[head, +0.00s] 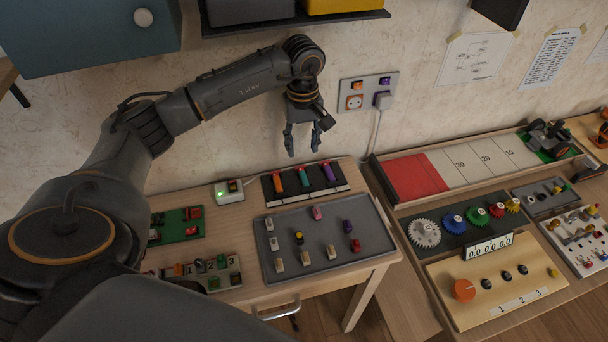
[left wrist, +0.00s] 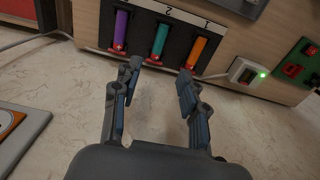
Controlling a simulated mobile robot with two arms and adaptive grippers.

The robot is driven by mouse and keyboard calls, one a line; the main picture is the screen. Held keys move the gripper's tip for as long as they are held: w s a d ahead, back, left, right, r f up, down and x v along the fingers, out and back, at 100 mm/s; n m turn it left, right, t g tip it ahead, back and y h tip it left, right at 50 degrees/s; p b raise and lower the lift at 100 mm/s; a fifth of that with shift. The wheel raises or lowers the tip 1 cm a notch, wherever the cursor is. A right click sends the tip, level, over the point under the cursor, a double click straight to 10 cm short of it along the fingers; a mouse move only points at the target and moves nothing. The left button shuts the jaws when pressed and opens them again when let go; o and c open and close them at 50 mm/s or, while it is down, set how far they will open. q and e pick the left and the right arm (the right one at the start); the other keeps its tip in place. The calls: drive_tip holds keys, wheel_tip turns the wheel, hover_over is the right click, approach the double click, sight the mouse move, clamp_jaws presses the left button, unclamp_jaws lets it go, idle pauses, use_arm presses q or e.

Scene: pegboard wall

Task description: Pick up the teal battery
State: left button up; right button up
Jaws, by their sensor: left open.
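The teal battery (head: 304,178) sits in the middle slot of a black battery rack (head: 342,188), between an orange battery (head: 279,184) and a purple battery (head: 329,172). In the left wrist view the teal battery (left wrist: 159,41) lies just beyond the fingertips, roughly in line with the gap between them. My left gripper (head: 303,148) is open and empty. It points down above the back of the rack, apart from the batteries. My right gripper is not in view.
A grey tray (head: 322,280) with several small parts lies in front of the rack. A white box with a green light (head: 229,191) stands left of it. A wall socket panel (head: 369,92) with a plugged-in cable is behind. A dark shelf (head: 300,22) hangs above.

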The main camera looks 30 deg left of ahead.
use_arm(q)
hover_over(303, 173)
drive_tip(key=f, duration=0.3)
drive_tip(key=f+p, duration=0.1)
drive_tip(key=shift+s+d+f, duration=0.15)
drive_tip(key=shift+s+f, duration=0.1)
drive_tip(key=shift+f, duration=0.15)
drive_tip(key=f+p, duration=0.1)
drive_tip(key=f, duration=0.4)
drive_tip(key=shift+w+f+p, duration=0.1)
drive_tip(key=shift+w+p, duration=0.1)
drive_tip(key=shift+p, duration=0.15)
clamp_jaws()
